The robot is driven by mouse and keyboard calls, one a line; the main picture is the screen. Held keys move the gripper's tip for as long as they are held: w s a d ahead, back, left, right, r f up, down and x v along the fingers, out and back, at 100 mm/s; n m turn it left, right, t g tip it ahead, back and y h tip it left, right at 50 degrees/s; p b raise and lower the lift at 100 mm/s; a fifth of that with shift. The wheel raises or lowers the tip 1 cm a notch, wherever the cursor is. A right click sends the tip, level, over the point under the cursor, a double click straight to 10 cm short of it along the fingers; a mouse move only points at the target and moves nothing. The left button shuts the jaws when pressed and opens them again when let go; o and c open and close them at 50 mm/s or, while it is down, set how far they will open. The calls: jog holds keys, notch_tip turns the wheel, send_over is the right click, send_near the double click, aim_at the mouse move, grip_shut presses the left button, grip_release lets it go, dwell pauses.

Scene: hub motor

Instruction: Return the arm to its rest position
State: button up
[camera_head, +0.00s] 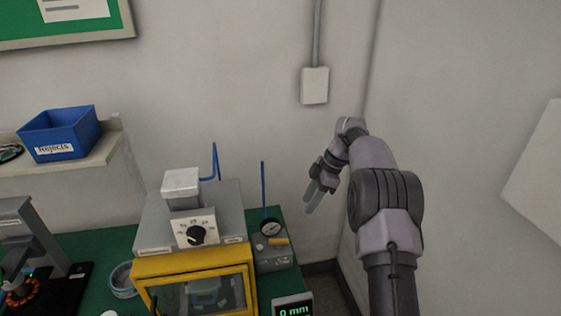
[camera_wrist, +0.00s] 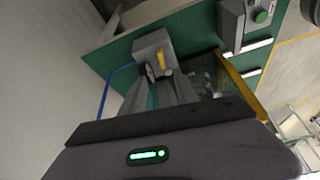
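My arm rises at the right of the head view, bent at the elbow in front of the bare wall. My gripper (camera_head: 313,197) hangs in the air with its fingers pointing down and left, right of the bench equipment. In the wrist view its two grey fingers (camera_wrist: 158,88) stand apart with a gap between them. The gripper is open and holds nothing.
A press-like machine with a yellow-framed window (camera_head: 192,266) stands on the green bench. Beside it is a gauge unit (camera_head: 271,250) with a thin blue tube. A blue Rejects bin (camera_head: 61,133) sits on a shelf at left. A wall box (camera_head: 315,86) is above.

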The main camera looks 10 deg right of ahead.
jog(key=s+a+r+m+t+h+b, duration=0.1)
jog(key=s+a+r+m+b, duration=0.1)
jog(key=s+a+r+m, duration=0.45)
jog(key=s+a+r+m+t+h+b, duration=0.1)
jog(key=s+a+r+m+b, duration=0.2)
jog(key=s+r, duration=0.5)
jog(key=s+a+f+m+t+b, duration=0.1)
jog(key=s+f+m, duration=0.2)
jog(key=s, duration=0.5)
jog(key=s+a+f+m+t+b, duration=0.1)
jog(key=s+f+m, duration=0.2)
jog(key=s, duration=0.5)
jog(key=s+a+f+m+t+b, duration=0.1)
jog(key=s+a+f+m, duration=0.1)
jog(key=s+m, duration=0.3)
jog(key=s, duration=0.3)
jog(key=shift+f+b, duration=0.4)
